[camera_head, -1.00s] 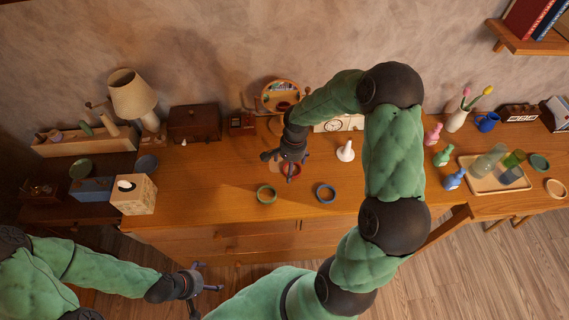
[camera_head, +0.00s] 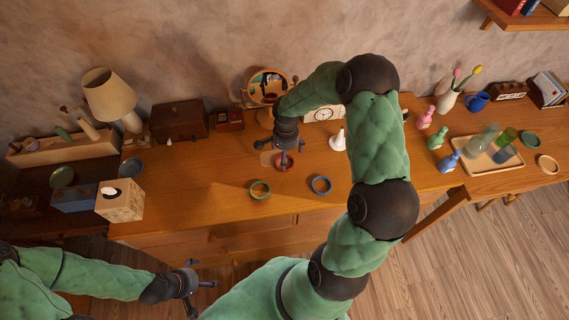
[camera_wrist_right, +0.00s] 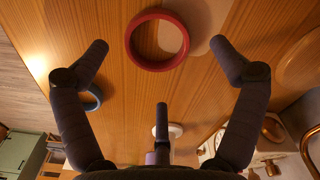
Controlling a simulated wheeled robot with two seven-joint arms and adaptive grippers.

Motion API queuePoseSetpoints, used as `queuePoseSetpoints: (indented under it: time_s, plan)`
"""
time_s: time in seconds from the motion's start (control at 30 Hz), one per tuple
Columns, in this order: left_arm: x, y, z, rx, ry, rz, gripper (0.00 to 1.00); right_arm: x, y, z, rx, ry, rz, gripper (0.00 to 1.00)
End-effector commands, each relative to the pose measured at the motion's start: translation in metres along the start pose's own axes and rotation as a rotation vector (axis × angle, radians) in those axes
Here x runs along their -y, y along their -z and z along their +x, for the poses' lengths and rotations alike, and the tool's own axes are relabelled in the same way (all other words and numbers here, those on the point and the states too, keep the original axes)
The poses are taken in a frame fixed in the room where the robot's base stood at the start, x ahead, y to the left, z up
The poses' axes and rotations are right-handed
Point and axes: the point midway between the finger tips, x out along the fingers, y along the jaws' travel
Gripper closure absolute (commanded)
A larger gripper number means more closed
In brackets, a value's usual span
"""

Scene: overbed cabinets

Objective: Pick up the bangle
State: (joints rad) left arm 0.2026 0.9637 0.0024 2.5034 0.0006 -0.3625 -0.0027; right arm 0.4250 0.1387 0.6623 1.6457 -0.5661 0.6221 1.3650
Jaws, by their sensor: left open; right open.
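A red bangle-like ring (camera_head: 291,167) lies flat on the wooden cabinet top (camera_head: 220,205). It also shows in the right wrist view (camera_wrist_right: 131,45), beyond the spread fingers and centred between the two outer ones. My right gripper (camera_head: 284,157) is open and empty, pointing down over the red ring and partly hiding it in the head view. A green ring (camera_head: 260,196) and a blue ring (camera_head: 321,191) lie nearer the front edge. Which ring is the bangle is not labelled. My left gripper (camera_head: 193,283) is open and empty, in front of the cabinet.
A white cone-shaped holder (camera_head: 338,140) and a clock (camera_head: 323,114) stand right of the gripper. A round mirror (camera_head: 268,90) stands behind it. A tissue box (camera_head: 121,201) and lamp (camera_head: 110,98) are left; a tray (camera_head: 487,160) is right. The cabinet top left of the rings is clear.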

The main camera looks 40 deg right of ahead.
Motion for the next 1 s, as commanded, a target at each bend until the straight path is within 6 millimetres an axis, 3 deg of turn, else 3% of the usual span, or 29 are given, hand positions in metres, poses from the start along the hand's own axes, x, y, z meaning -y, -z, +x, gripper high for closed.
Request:
queuePoseSetpoints:
  time_s: [0.2,0.47,0.67,1.0]
  plan:
    - [0.003,0.0,0.008,0.0,0.0,0.0,0.03,0.0,-0.002,0.033,0.002,-0.002,0.0,0.06]
    - [0.003,0.0,0.008,0.0,0.0,0.0,0.03,0.0,-0.002,0.035,0.001,-0.001,0.0,0.06]
    - [0.003,0.0,0.008,0.0,0.0,0.0,0.03,0.0,-0.002,0.035,0.001,-0.001,0.0,0.57]
    - [0.003,0.0,0.008,0.0,0.0,0.0,0.03,0.0,-0.002,0.035,0.001,-0.001,0.0,0.57]
